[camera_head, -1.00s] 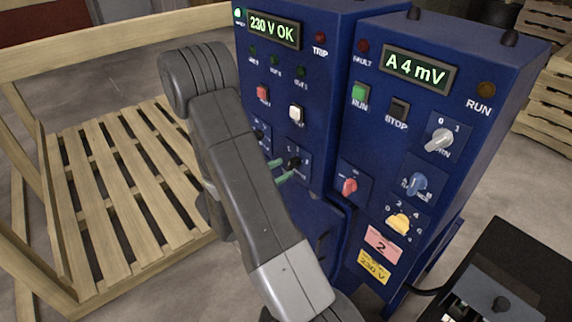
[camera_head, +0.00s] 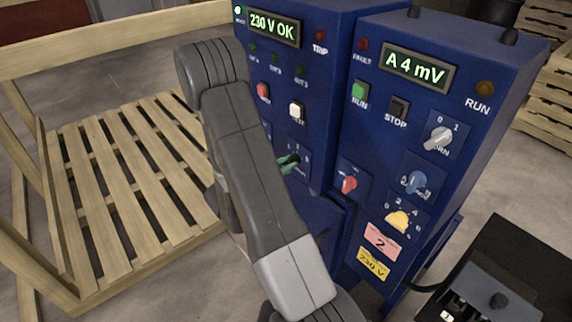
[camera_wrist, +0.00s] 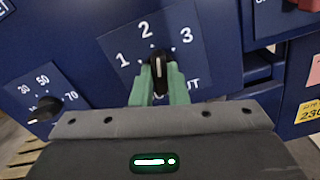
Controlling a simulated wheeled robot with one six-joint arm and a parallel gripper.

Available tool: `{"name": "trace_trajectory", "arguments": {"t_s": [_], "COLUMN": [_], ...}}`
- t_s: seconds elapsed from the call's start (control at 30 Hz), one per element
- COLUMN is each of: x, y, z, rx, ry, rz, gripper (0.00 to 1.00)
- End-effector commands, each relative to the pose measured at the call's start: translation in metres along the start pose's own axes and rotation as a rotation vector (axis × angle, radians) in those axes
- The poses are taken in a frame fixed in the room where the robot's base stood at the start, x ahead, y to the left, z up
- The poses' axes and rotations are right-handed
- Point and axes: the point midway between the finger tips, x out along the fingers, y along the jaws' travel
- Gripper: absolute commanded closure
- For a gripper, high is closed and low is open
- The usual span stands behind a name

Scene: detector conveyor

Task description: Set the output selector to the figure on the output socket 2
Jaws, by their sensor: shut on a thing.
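The output selector is a black knob with a white pointer line on a plate marked 1, 2, 3. It shows in the wrist view (camera_wrist: 158,62), its pointer standing nearly upright, towards the 2. The end of its label reads "UT". My gripper (camera_wrist: 160,88) has its green fingers shut on the knob, one on each side. In the head view my gripper (camera_head: 287,164) is at the selector plate (camera_head: 303,161) on the left blue cabinet, partly behind my arm. I cannot make out output socket 2 or its figure.
A dial marked 30, 50, 70 (camera_wrist: 45,108) sits left of the selector. The right cabinet has a red knob (camera_head: 349,184), a blue knob (camera_head: 417,182), a yellow knob (camera_head: 398,221), a pink label "2" (camera_head: 381,241) and a yellow "230 V" label (camera_head: 373,265). A wooden pallet (camera_head: 125,190) lies left.

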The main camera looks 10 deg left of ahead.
Motion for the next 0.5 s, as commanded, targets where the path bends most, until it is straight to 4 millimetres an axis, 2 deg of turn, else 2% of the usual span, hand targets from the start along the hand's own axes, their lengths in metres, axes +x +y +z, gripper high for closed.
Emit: {"name": "trace_trajectory", "arguments": {"t_s": [0.3,0.5], "x": [-0.0001,-0.0001], "y": [0.0000,0.0001], "z": [-0.0003,-0.0001], "rx": [-0.219,-0.281], "ry": [0.000,0.000], "rz": [0.000,0.000], "gripper": [1.00,1.00]}}
